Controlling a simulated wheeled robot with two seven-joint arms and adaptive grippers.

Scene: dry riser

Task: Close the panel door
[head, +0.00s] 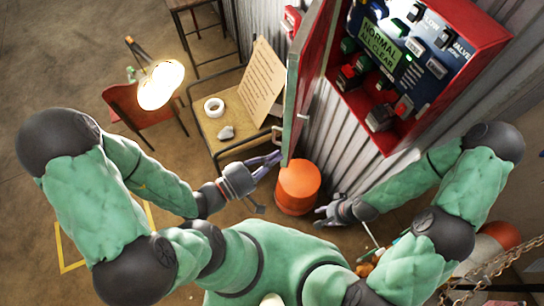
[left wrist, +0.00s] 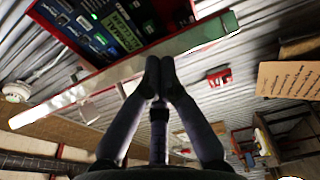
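The red panel box (head: 420,75) on the corrugated wall is open and shows its switches and a green "NORMAL ALL CLEAR" sign. Its door (head: 306,75) stands swung out to the left, seen nearly edge-on in the head view. In the left wrist view the door (left wrist: 205,36) is a long slanting strip below the panel. My left gripper (head: 276,158) is beside the door's lower end, on its left side. Its fingertips (left wrist: 160,68) are together, with nothing visible between them; contact with the door is unclear. My right gripper (head: 322,215) is low, below the panel, apart from the door.
An orange bucket-like cylinder (head: 298,187) stands below the door. To the left are a small table (head: 218,125) with a tape roll (head: 214,107) and a notice board (head: 262,80), a red chair (head: 140,112) and a lit lamp (head: 161,85). A chain (head: 490,268) hangs at lower right.

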